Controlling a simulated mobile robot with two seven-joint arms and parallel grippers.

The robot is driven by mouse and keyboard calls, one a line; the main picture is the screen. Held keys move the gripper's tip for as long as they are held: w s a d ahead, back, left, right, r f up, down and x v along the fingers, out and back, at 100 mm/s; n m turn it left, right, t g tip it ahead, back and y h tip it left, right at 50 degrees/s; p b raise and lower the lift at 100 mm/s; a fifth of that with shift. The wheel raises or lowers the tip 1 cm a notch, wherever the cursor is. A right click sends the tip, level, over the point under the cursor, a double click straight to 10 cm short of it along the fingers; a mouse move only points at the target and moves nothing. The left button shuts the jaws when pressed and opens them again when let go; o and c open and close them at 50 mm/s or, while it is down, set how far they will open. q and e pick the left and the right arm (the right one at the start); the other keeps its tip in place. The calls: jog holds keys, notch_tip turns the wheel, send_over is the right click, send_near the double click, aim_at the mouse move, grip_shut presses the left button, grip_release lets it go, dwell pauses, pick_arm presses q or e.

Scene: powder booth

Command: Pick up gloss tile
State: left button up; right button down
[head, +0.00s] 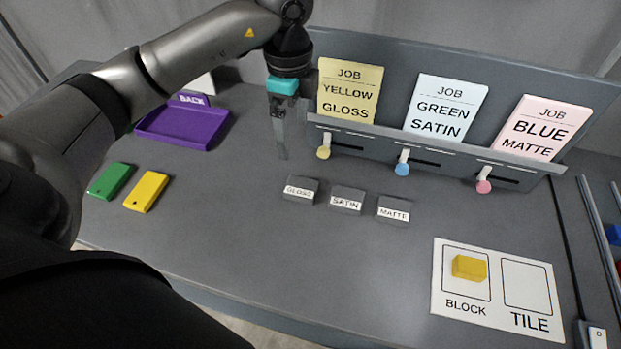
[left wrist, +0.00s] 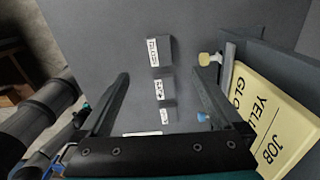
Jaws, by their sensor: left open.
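The gloss tile (head: 301,190) is a small dark grey piece with a white GLOSS label, lying on the grey bench at the left of a row. In the left wrist view the gloss tile (left wrist: 159,51) is the topmost of the row, seen between the fingers. My left gripper (head: 281,150) is open and empty, above the bench, up and left of the gloss tile in the head view and apart from it. The satin tile (head: 347,199) and matte tile (head: 394,208) lie to its right. My right gripper is not in view.
Job cards stand on a rack behind; the yellow gloss card (head: 349,91) is closest to my gripper. Sliders with coloured knobs (head: 323,152) stick out below. A card (head: 451,318) holds a yellow block (head: 469,267); its TILE outline is bare. A purple tray (head: 184,125) sits left.

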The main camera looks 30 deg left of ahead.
pick_arm(q)
send_over(304, 188)
jog(key=a, duration=0.2)
jog(key=shift+n, duration=0.3)
jog(key=f, duration=1)
jog(key=shift+d+b, duration=0.25)
jog(key=shift+b, duration=0.1)
jog(key=f, duration=0.1)
jog(key=d+f, duration=0.1)
jog(key=f, duration=0.2)
jog(key=shift+d+f, duration=0.25)
jog(key=shift+f, duration=0.4)
jog(key=shift+c, duration=0.2)
jog(key=shift+r, duration=0.1)
jog(key=c, duration=1.4)
